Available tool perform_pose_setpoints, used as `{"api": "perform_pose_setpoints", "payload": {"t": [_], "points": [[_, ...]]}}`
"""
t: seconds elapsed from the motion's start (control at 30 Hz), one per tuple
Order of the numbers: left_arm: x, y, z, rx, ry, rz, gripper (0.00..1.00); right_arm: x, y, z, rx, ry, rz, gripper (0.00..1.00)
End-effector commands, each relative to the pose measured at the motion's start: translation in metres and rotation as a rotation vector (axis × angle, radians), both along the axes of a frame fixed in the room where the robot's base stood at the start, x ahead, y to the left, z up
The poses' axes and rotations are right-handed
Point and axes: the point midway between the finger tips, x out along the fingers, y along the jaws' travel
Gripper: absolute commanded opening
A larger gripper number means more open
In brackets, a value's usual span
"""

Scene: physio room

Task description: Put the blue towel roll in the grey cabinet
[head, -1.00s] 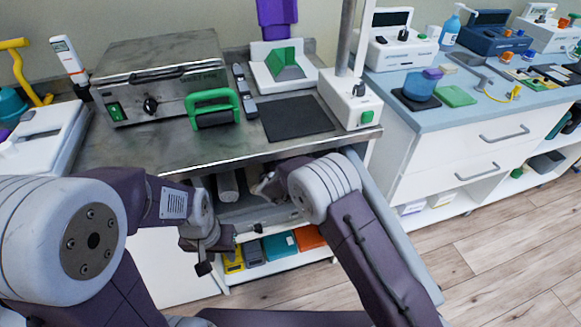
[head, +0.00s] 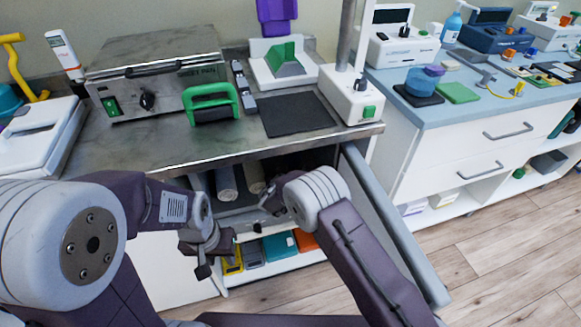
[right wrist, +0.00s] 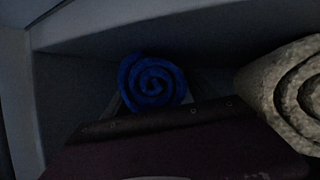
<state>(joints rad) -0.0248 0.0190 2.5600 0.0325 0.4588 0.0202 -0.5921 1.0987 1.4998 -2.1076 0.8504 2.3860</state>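The cabinet's grey door (head: 395,225) stands open on the right. My right gripper (head: 266,212) is at the cabinet opening, right of the rolls; its fingers are too small and partly hidden to read. My left gripper (head: 205,262) hangs low in front of the cabinet's left side; its finger gap is unclear.
Colored boxes (head: 278,245) stand on a low shelf below the opening. The steel worktop (head: 160,150) above carries an oven-like device (head: 150,85), a green-handled tool (head: 211,103) and a black mat (head: 296,115). The wooden floor at right is clear.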

Motion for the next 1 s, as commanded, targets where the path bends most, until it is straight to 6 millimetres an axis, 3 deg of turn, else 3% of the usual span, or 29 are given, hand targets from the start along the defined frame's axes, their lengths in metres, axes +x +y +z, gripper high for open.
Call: {"api": "perform_pose_setpoints", "payload": {"t": [0.43,1.0], "points": [[0.000,0.000,0.009,0.000,0.000,0.000,0.36,-0.001,0.000,0.006,0.000,0.001,0.000,0.75],[0.000,0.000,0.024,0.000,0.000,0.000,0.36,-0.096,0.018,0.043,0.001,0.000,0.003,0.75]]}}
